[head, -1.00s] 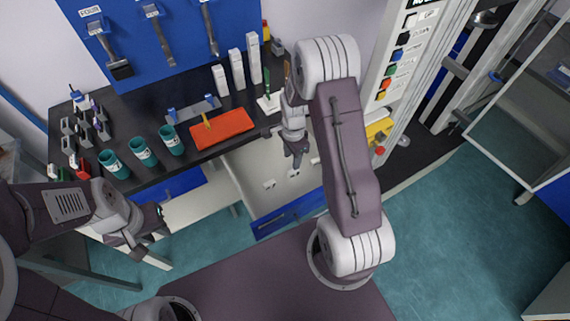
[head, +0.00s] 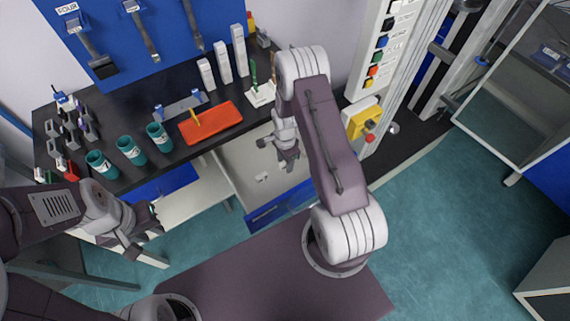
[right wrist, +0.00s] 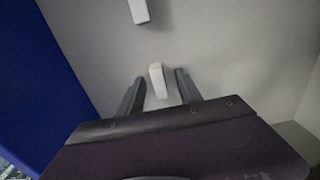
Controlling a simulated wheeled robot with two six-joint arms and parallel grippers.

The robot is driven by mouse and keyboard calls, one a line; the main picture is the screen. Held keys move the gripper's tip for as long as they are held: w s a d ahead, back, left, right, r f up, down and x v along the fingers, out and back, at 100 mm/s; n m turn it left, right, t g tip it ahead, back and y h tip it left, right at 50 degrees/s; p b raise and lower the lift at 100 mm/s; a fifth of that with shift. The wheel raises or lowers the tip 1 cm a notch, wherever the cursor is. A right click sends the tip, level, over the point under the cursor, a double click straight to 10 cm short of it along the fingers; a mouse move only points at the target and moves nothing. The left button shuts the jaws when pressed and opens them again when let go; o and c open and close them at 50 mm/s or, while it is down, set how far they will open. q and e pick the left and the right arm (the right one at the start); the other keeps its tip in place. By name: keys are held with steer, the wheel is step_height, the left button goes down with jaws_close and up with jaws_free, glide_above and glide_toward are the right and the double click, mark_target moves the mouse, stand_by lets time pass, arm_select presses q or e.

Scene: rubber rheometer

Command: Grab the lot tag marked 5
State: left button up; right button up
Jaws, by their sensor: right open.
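Small white tags lie on the floor of an open grey drawer (head: 235,165) with a blue front. One white tag (head: 262,177) shows in the head view, left of my right gripper (head: 289,165). My right gripper is open inside or just over the drawer and hides part of it. In the right wrist view, one white tag (right wrist: 158,80) lies between the tips of my right gripper (right wrist: 157,85), apart from both fingers. Another white tag (right wrist: 139,11) lies farther off. I cannot read any marking on them. My left gripper (head: 145,242) is open and empty, low at the left.
The black bench (head: 110,108) carries teal cups (head: 131,149), an orange tray (head: 211,122) and upright white blocks (head: 223,62). The drawer's blue wall (right wrist: 45,75) stands close left in the right wrist view. A control panel (head: 383,60) stands on the right.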

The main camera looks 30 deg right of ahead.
steer(key=shift+s, duration=0.1)
jaws_close()
steer(key=shift+r, duration=0.1)
step_height(320, 180, up, 10)
steer(key=shift+p, duration=0.3)
